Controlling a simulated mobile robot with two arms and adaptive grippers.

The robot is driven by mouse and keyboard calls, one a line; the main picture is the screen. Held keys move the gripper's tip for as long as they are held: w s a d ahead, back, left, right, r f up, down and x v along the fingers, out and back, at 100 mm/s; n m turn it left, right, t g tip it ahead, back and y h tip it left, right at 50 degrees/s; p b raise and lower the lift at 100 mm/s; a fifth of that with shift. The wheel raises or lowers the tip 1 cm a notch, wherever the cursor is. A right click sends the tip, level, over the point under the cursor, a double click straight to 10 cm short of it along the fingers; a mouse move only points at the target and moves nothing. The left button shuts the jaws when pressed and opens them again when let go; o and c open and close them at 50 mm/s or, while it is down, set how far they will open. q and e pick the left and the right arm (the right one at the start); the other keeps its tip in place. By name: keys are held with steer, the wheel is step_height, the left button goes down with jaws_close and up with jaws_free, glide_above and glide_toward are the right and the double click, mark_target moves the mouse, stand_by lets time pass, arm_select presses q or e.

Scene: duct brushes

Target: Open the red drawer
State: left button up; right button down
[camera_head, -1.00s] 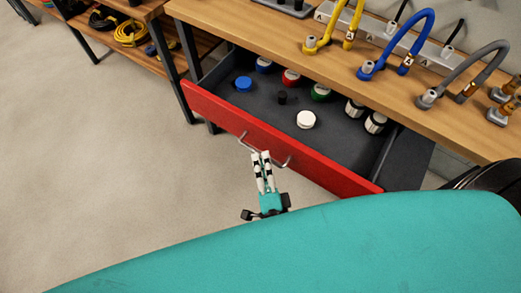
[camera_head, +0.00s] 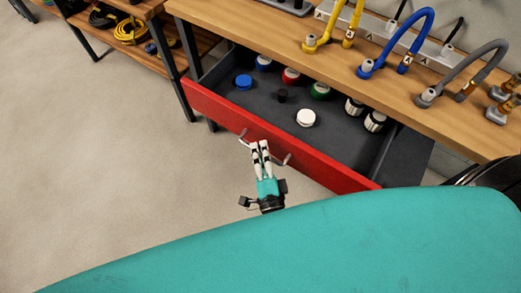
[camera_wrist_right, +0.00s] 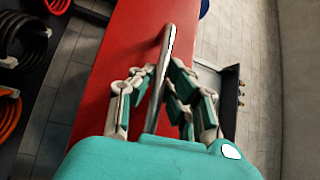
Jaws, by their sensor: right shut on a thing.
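The red drawer (camera_head: 215,105) under the wooden workbench stands pulled out, with its dark interior showing from above. Its metal bar handle (camera_head: 286,160) sits on the outside of the red front. My right gripper (camera_head: 260,145) is shut on the middle of the handle, with both handle ends showing beside the fingers. In the right wrist view, the handle (camera_wrist_right: 162,80) runs between the two fingers, against the red drawer front (camera_wrist_right: 115,75). My left gripper is not in view.
The drawer holds a white cap (camera_head: 306,118), a blue cap (camera_head: 243,82) and several other parts. The workbench top (camera_head: 300,42) carries yellow, blue and grey hoses. A shelf with coiled cables (camera_head: 130,32) stands at upper left. Open floor (camera_head: 90,170) lies left.

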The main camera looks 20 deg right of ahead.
steer(key=shift+s+f, duration=0.1)
steer(key=shift+f, duration=0.05)
steer(key=s+a+b, duration=0.1)
steer(key=s+a, duration=0.4)
steer(key=a, duration=0.2)
steer(key=shift+s, duration=0.35)
steer(key=shift+f, duration=0.15)
steer(key=c, duration=1.5)
jaws_free()
steer(key=shift+a, duration=0.1)
steer(key=shift+o, duration=0.6)
